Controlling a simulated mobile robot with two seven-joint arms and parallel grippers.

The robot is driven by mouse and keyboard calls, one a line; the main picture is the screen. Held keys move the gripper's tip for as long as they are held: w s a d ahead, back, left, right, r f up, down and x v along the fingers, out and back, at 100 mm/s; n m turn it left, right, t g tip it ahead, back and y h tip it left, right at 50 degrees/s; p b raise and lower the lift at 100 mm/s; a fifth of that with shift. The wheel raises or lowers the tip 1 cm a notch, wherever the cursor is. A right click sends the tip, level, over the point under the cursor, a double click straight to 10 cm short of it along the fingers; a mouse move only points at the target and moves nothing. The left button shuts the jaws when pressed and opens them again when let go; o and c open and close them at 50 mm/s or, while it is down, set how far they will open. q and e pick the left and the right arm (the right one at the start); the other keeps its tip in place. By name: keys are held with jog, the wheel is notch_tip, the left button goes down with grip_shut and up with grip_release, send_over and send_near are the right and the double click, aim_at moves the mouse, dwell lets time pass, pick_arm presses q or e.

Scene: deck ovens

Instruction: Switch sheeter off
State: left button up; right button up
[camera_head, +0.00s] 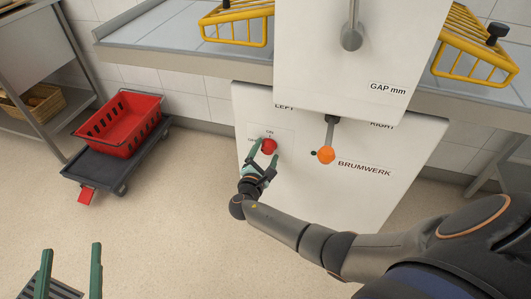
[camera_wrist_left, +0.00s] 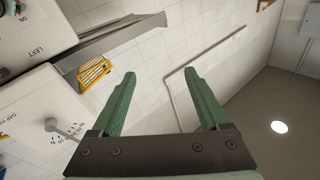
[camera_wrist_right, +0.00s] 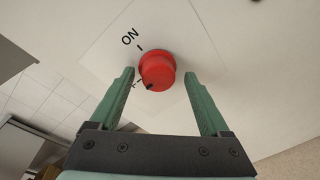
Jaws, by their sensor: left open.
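The sheeter (camera_head: 340,190) is a white machine marked BRUMWERK. Its red rotary switch (camera_head: 269,145) is on the lower front, with ON printed above it; another label to its left is too small to read. My right gripper (camera_head: 265,156) is at the switch. In the right wrist view, the red switch (camera_wrist_right: 157,70) lies between the tips of my open right gripper (camera_wrist_right: 158,76), with a gap at each side. A dark mark shows low on the knob. My left gripper (camera_head: 70,250) is open and empty at lower left, away from the sheeter; its wrist view (camera_wrist_left: 160,78) shows nothing between the fingers.
An orange-knobbed lever (camera_head: 326,154) hangs right of the switch. Yellow wire guards (camera_head: 240,24) sit on the sheeter's tables. A red crate (camera_head: 122,122) rests on a dark trolley (camera_head: 110,167) at left. The floor in front is clear.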

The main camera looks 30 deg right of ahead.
aim_at(266, 151)
jog(key=shift+r, duration=0.1)
jog(key=shift+s+a, duration=0.1)
jog(key=shift+a, duration=0.05)
jog(key=shift+s+a+r, duration=0.1)
jog(key=shift+s+a, duration=0.1)
jog(key=shift+a, duration=0.05)
jog(key=p+v, duration=0.1)
jog(key=v, duration=0.3)
pick_arm(q)
jog(key=s+f+n+g+y+p, duration=0.1)
jog(key=f+g, duration=0.2)
jog(key=f, duration=0.4)
jog(key=s+f+n+g+y, duration=0.1)
jog(key=s+f+g, duration=0.1)
jog(key=f, duration=0.6)
jog(key=shift+s+a+g+y+p, duration=0.2)
jog(key=shift+s+g+y+p, duration=0.15)
jog(key=shift+g, duration=0.35)
pick_arm(e)
jog(key=v, duration=0.7)
jog(key=shift+s+a, duration=0.15)
